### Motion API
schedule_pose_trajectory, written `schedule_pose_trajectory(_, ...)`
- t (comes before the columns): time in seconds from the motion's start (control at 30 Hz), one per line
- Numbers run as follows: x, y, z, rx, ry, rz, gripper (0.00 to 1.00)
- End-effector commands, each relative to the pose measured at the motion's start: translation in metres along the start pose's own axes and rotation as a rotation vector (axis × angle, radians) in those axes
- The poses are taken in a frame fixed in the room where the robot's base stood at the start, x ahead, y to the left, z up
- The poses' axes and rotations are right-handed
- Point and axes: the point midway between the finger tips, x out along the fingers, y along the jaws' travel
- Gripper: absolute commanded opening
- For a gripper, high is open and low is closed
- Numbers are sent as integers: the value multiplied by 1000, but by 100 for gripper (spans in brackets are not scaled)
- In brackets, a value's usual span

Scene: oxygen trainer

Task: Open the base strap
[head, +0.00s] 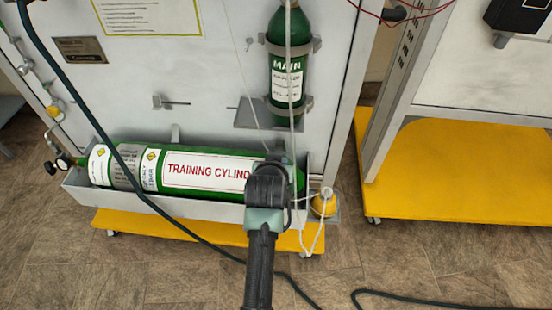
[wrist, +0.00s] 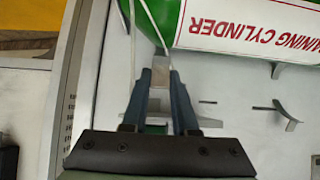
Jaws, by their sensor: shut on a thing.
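A large green training cylinder (head: 205,172) lies on its side in a grey tray at the foot of the panel. It also shows upside down at the top of the wrist view (wrist: 250,22). My gripper (head: 272,163) is at the cylinder's right end, reaching from the front. In the wrist view my gripper's (wrist: 160,90) two blue-grey fingers are closed on a small grey metal piece, which looks like the base strap (wrist: 161,70), beside the cylinder. My arm hides most of this spot in the head view, so how far the strap is open cannot be told.
A smaller green MAIN cylinder (head: 287,85) stands upright in a bracket above. A white cord hangs past my gripper to a yellow piece (head: 323,204) at right. A dark hose (head: 92,105) crosses the tray. A yellow platform (head: 450,175) lies right.

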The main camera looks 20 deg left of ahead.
Motion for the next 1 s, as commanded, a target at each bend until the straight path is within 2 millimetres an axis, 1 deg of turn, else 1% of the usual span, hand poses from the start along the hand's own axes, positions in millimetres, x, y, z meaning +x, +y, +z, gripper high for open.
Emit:
schedule_pose_trajectory(0.03, -4, 0, -11, 0, -26, 0, 0)
schedule_pose_trajectory(0.07, -4, 0, -14, 0, -39, 0, 0)
schedule_pose_trajectory(0.23, -1, 0, -25, 0, -114, 0, 0)
schedule_pose_trajectory(0.5, 4, 0, -41, 0, -101, 0, 0)
schedule_pose_trajectory(0.67, 5, 0, -46, 0, -97, 0, 0)
schedule_pose_trajectory(1.0, 6, 0, -48, 0, -94, 0, 0)
